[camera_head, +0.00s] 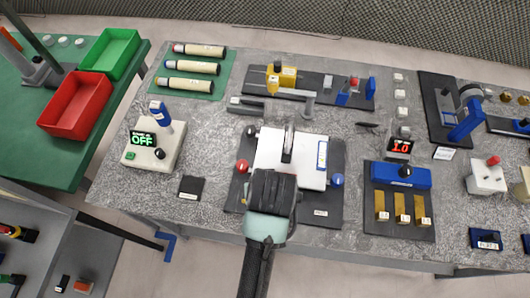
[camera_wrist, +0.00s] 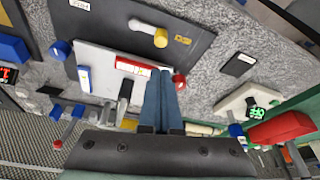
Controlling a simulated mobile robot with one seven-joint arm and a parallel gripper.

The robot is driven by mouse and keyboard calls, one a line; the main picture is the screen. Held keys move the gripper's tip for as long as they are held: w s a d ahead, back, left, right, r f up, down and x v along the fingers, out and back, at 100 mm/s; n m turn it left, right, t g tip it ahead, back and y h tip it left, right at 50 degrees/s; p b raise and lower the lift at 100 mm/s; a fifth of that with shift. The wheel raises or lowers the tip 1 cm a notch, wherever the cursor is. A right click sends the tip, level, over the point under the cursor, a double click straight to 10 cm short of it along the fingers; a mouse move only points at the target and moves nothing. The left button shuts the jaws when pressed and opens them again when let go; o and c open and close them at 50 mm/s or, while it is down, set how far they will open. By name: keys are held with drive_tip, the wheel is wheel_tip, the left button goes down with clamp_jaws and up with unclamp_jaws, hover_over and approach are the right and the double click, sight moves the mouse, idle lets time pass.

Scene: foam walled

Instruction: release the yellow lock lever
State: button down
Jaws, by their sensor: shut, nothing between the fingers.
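The yellow lock lever (camera_wrist: 161,38) shows in the wrist view as a yellow knob on a short white arm. It lies on a dark plate (camera_wrist: 190,20), beside the white unit (camera_wrist: 98,58). My gripper (camera_wrist: 160,74) is shut and empty, its fingertips in front of the white unit in the picture and apart from the knob. In the head view my gripper body (camera_head: 271,190) covers the front of the white unit (camera_head: 305,160) and hides the lever. Contact with the unit cannot be told.
A red knob (camera_head: 242,166) and a blue knob (camera_head: 337,180) flank the unit, and a dark handle (camera_head: 288,142) stands on it. A box with a green OFF display (camera_head: 152,145) is left; a blue block with brass pieces (camera_head: 400,177) is right.

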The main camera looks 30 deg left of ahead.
drive_tip(key=x, duration=1)
drive_tip(key=shift+w+p, duration=0.1)
drive_tip(key=shift+p, duration=0.2)
